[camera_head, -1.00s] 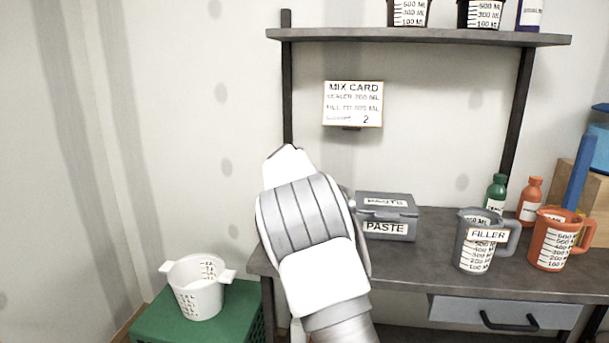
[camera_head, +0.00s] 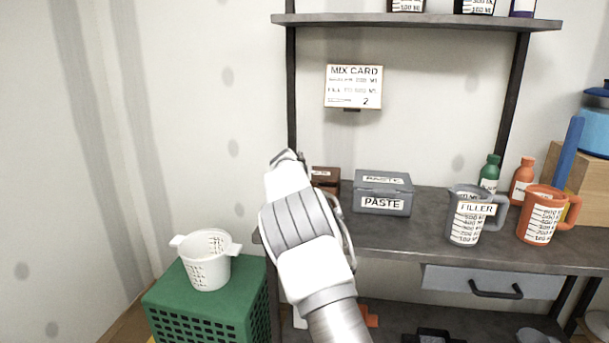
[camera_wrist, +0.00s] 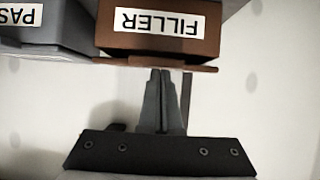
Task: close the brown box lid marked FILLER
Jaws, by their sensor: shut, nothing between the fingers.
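The brown box (camera_wrist: 160,42) marked FILLER shows upside down at the top of the wrist view. Its brown lid (camera_wrist: 195,68) appears as a thin strip along the box's edge; I cannot tell whether it is fully down. My gripper (camera_wrist: 161,75) is shut and empty, its fingertips close to the lid's edge; touching or not is unclear. In the head view, the brown box (camera_head: 328,176) is partly hidden behind my arm, left of the grey PASTE box. My gripper (camera_head: 286,156) shows only as a dark tip beyond the white wrist.
The grey PASTE box (camera_head: 382,193) sits right beside the brown box on the dark bench (camera_head: 400,234). A grey FILLER jug (camera_head: 467,218) and an orange jug (camera_head: 541,214) stand farther right.

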